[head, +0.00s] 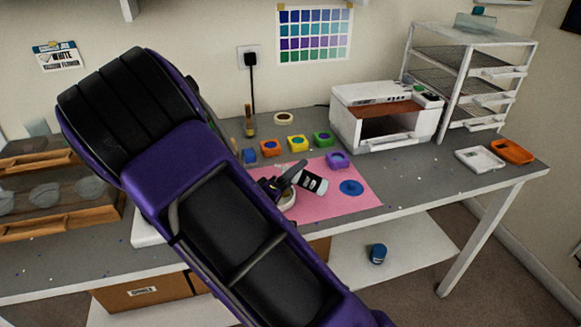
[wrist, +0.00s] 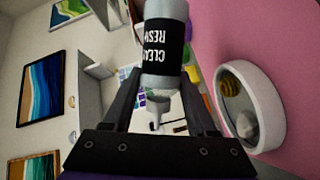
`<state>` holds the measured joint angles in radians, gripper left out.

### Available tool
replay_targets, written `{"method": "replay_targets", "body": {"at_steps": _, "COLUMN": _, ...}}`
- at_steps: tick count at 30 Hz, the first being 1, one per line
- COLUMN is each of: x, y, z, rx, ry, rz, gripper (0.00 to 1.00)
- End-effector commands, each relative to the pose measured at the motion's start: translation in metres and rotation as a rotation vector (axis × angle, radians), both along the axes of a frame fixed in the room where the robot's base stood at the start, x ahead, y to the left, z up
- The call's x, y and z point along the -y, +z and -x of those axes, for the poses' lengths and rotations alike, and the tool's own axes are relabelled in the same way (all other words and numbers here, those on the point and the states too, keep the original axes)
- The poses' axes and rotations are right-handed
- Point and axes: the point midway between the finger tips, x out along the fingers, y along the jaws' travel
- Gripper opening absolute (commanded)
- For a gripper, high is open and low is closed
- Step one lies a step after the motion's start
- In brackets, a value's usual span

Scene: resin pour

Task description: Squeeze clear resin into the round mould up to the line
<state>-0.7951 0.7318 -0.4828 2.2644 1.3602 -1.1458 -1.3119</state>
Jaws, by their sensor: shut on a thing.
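A bottle with a black label reading "CLEAR RESIN" (wrist: 162,45) is held between the fingers of my gripper (wrist: 158,82). It also shows in the head view (head: 315,183), tipped well over, its base to the right. Its narrow nozzle (wrist: 156,118) is in the wrist view. My gripper (head: 294,177) is shut on the bottle above the pink mat. The round white mould (wrist: 273,84) stands on the mat, holding a yellow-and-dark striped piece and a pale piece. In the head view the mould (head: 288,203) is partly hidden behind my arm. Its line, any resin level and any stream cannot be made out.
The pink mat (head: 345,203) carries a blue disc (head: 351,188). Several coloured pots, including a green one (head: 322,139), stand behind it. A white machine (head: 370,114) and a drawer rack (head: 456,75) stand at the back right. Wooden trays (head: 60,220) lie at the left.

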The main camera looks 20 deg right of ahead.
Motion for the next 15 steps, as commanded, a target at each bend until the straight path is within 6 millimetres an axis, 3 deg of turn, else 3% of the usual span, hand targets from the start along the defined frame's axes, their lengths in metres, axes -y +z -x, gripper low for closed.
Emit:
{"method": "replay_targets", "body": {"at_steps": 10, "x": 0.004, "y": -0.029, "z": 0.003, "rx": -0.192, "ry": 0.001, "rz": 0.33, "gripper": 0.28}}
{"method": "replay_targets", "body": {"at_steps": 15, "x": 0.002, "y": -0.017, "z": 0.002, "rx": -0.316, "ry": 0.0, "rz": 0.551, "gripper": 0.28}}
